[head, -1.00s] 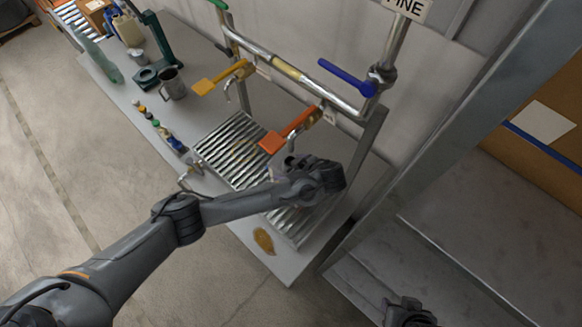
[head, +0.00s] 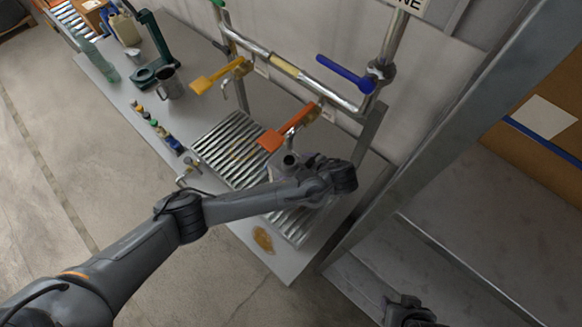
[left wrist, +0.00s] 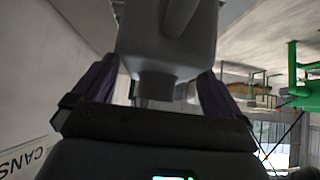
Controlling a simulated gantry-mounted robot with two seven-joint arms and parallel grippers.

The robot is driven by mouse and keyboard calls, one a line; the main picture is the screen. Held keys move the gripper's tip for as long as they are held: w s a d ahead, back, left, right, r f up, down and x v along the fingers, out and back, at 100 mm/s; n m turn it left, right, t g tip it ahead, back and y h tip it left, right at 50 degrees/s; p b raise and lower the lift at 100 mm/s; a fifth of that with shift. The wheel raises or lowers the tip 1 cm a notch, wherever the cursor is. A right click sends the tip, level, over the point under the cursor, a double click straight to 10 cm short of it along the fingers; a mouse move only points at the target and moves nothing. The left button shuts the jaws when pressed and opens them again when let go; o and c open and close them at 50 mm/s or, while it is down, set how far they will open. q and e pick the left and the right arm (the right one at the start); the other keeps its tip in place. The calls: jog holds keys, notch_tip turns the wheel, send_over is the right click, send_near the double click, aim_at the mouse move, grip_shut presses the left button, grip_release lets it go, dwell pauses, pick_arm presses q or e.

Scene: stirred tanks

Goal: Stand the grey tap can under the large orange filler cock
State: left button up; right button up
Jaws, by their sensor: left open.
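The grey tap can (head: 284,165) stands on the slatted drip grate (head: 228,146), just below the large orange filler cock (head: 286,127). Its dark mouth faces up near the cock's outlet; exact alignment is hard to tell. My left gripper (head: 326,178) is just right of the can, its fingers mostly hidden by my own wrist. In the left wrist view the can (left wrist: 165,45) fills the top middle, in front of and between the open fingers (left wrist: 155,88), with gaps at its narrow part. A dark part of my right arm (head: 408,313) shows at the bottom edge; its jaws are unclear.
A yellow cock (head: 215,78) and a blue lever (head: 345,84) sit on the pipe frame. A metal mug (head: 170,84) and several small bottles stand left of the grate. A steel post (head: 365,150) stands close right of my left gripper.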

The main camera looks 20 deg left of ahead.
pick_arm(q)
jog(key=shift+v, duration=1.2)
jog(key=p+v, duration=0.3)
jog(key=p, duration=0.1)
jog(key=shift+r, duration=0.35)
jog(key=shift+p+v, duration=0.95)
jog(key=shift+p, duration=0.05)
jog(key=shift+s+d+f, duration=0.1)
jog(key=shift+d+f, duration=0.05)
jog(key=shift+f, duration=0.05)
